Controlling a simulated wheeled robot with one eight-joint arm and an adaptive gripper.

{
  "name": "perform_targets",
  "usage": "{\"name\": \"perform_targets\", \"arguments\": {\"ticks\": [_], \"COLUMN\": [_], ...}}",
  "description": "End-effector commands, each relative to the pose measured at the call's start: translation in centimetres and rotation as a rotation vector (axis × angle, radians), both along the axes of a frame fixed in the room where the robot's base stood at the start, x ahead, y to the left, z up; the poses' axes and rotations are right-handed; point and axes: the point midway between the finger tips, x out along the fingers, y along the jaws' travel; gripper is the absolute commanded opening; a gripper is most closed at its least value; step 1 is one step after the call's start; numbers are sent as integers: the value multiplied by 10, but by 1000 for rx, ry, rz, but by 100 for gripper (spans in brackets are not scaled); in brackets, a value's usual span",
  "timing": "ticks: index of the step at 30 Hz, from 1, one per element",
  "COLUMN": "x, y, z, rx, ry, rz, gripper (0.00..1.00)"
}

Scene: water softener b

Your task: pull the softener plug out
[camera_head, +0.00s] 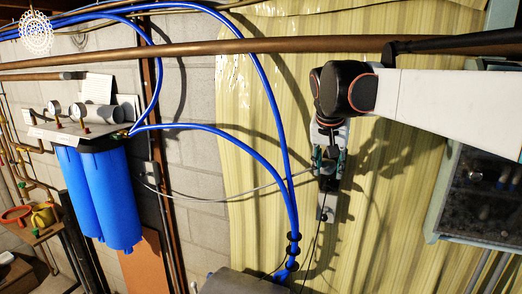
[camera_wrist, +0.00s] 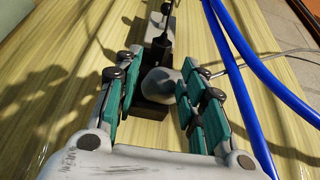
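A pale power strip (camera_head: 325,214) is on the yellow wood-look panel, partly hidden behind my gripper. It also shows in the wrist view (camera_wrist: 158,25). A grey rounded plug (camera_wrist: 161,86) sits at a dark socket block between my fingers, and a thin grey cable (camera_wrist: 270,55) runs to its side. A black plug (camera_wrist: 161,46) with its cord is farther along the strip. I cannot tell by label which is the softener plug. My gripper (camera_wrist: 157,88), with green pads, is open, one finger on each side of the grey plug. It also shows in the head view (camera_head: 329,158).
Blue hoses (camera_head: 285,150) run close to the left of my gripper in the head view, and on the right in the wrist view. A copper pipe (camera_head: 250,46) crosses above. Blue filter housings (camera_head: 112,195) hang at left.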

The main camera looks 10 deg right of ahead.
Motion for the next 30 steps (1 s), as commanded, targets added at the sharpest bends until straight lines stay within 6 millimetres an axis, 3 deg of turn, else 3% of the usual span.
{"name": "perform_targets", "arguments": {"ticks": [19,24,26,27,30], "x": [29,27,27,27,27], "y": [-19,-18,-18,-18,-18], "z": [-74,-67,-67,-66,-66], "rx": [1,0,0,1,0], "ry": [-1,-1,-1,-2,-1], "rz": [0,1,1,2,1], "gripper": [38,0,0,34,51]}}
